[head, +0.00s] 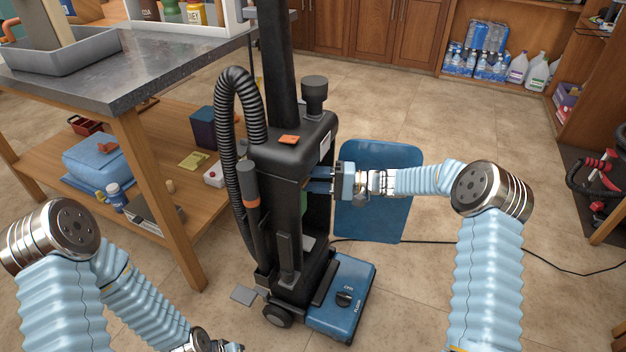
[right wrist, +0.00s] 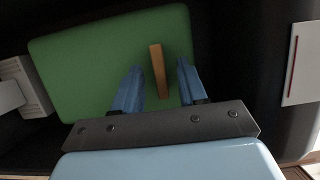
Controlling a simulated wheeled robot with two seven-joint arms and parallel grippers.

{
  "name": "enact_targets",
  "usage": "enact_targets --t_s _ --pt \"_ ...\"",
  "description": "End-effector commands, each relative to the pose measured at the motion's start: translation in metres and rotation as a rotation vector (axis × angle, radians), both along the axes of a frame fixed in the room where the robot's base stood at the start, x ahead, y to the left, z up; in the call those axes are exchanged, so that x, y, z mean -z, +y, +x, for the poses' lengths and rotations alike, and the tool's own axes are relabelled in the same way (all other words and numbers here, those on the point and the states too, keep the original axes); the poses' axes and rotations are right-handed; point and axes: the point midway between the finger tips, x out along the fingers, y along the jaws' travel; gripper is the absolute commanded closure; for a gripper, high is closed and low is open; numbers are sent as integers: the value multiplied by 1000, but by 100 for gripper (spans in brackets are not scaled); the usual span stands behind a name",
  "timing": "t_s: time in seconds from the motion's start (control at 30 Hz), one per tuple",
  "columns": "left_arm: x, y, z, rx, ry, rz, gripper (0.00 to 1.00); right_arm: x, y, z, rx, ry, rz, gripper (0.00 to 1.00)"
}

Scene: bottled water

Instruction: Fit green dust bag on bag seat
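The green dust bag (right wrist: 100,65) fills much of the right wrist view, inside the dark body of the upright vacuum cleaner (head: 290,160). A tan tab (right wrist: 158,70) stands out from its face. My right gripper (head: 318,181) reaches into the vacuum's open front from the right. In the right wrist view its two blue fingers (right wrist: 160,85) are apart, one on each side of the tab, with gaps showing. I cannot make out the bag seat. My left wrist is at the bottom edge; its fingers are out of frame.
A blue panel (head: 385,225) is behind my right gripper. The vacuum's blue base (head: 341,293) is on the tiled floor, with a black cord (head: 440,241) running right. A workbench (head: 130,75) with a loaded lower shelf stands left. Open floor lies right of the vacuum.

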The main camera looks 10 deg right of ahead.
Motion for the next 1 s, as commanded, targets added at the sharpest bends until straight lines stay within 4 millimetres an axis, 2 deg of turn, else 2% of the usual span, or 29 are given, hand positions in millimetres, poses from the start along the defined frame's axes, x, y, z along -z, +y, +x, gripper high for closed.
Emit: enact_targets --t_s 0.17,0.3,0.7,0.83,1.0 --pt "0 0 0 -1 0 1 62 0 0 0 0 0 0 58" --pt "-1 11 5 -20 -10 16 62 1 -3 0 1 0 -1 58" --pt "6 11 4 -19 -8 15 62 1 -97 -23 4 -1 0 58" --pt "7 11 4 -19 -8 16 62 1 -119 -29 3 0 0 58" --pt "7 11 5 -20 -8 16 62 1 -132 -33 0 0 0 58"
